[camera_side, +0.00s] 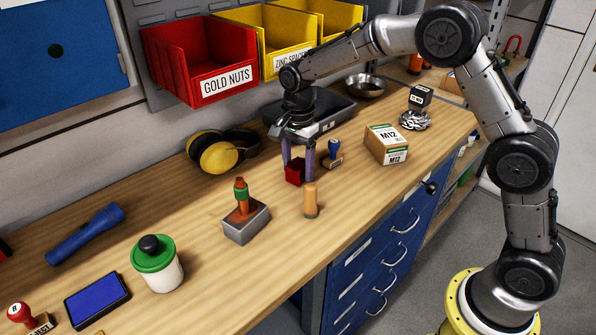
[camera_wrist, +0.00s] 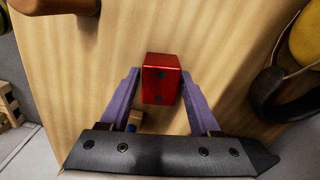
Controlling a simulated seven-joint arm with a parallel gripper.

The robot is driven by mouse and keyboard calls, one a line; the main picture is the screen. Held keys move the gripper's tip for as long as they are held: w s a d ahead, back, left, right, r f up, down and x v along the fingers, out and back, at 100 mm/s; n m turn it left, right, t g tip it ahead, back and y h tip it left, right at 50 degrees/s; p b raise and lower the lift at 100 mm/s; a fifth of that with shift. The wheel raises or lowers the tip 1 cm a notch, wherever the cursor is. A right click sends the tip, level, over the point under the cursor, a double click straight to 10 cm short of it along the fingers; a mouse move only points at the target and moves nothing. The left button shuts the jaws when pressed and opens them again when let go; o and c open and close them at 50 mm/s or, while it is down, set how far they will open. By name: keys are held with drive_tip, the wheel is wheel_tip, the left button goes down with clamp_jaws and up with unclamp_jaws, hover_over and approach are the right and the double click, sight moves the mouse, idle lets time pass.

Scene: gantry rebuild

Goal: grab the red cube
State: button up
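The red cube (camera_side: 294,172) sits on the wooden bench in the side view, directly under my wrist. It also shows in the wrist view (camera_wrist: 160,80), with dark spots on its face. My gripper (camera_side: 299,165) points down with its purple fingers spread, one on either side of the cube. In the wrist view my gripper (camera_wrist: 160,75) has its fingertips beside the cube's left and right sides. A narrow gap shows at the left; contact at the right is hard to tell. The cube's far side is hidden.
A blue-handled stamp (camera_side: 333,154) stands close right of the cube, and a wooden peg (camera_side: 311,201) stands in front. A black tray (camera_side: 322,112) lies behind, and an M12 box (camera_side: 386,144) is to the right.

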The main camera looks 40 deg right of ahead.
clamp_jaws()
drive_tip(key=shift+r, duration=0.1)
drive_tip(key=shift+r, duration=0.1)
